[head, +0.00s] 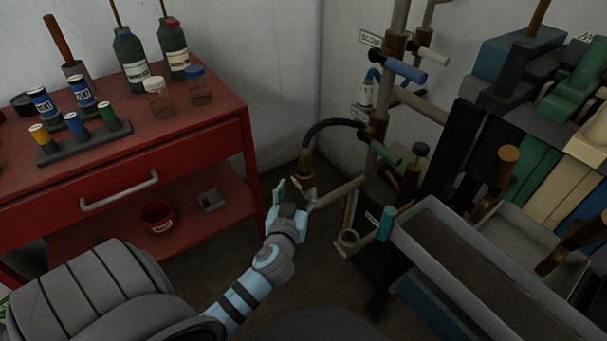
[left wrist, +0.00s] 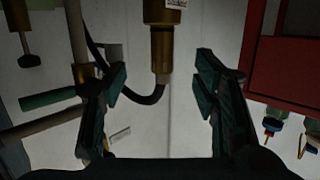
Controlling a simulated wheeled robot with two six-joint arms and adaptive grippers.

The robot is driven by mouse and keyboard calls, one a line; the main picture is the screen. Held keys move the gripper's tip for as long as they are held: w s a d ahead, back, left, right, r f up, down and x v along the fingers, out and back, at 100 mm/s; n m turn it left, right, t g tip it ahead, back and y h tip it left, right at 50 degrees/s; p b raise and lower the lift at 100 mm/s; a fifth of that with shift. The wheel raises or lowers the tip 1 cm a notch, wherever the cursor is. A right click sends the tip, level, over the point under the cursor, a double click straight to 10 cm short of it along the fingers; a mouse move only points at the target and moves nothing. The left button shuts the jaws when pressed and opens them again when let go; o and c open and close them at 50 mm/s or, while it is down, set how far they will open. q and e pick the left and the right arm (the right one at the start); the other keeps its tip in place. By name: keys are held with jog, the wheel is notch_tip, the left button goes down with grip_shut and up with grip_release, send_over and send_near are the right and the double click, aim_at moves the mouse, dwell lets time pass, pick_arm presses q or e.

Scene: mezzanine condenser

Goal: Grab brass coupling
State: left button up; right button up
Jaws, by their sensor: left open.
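The brass coupling (head: 305,162) hangs at the end of a black hose (head: 330,123) that arches from the pipework, near the wall corner. My left gripper (head: 296,190) is open and empty just below and in front of it, fingers pointing towards the coupling. In the left wrist view, which looks upside down, the coupling (left wrist: 162,42) sits between the spread fingers (left wrist: 162,72) in the picture, with the hose curving off below it. A pale tag shows at its end. I see no contact between fingers and coupling. My right gripper is not in view.
Vertical pipes with a blue-handled valve (head: 405,71) and a green-handled valve (head: 385,153) stand right of the coupling. A red cart (head: 245,140) with bottles and spools is on the left. A grey trough (head: 430,255) stands at the right front.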

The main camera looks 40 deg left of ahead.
aim_at(304, 168)
pick_arm(q)
jog(key=b+x, duration=0.2)
jog(key=x, duration=1.1)
jog(key=shift+w+a, duration=0.2)
jog(key=shift+a, duration=0.15)
jog(key=shift+r, duration=0.1)
jog(key=shift+c, duration=0.6)
grip_shut()
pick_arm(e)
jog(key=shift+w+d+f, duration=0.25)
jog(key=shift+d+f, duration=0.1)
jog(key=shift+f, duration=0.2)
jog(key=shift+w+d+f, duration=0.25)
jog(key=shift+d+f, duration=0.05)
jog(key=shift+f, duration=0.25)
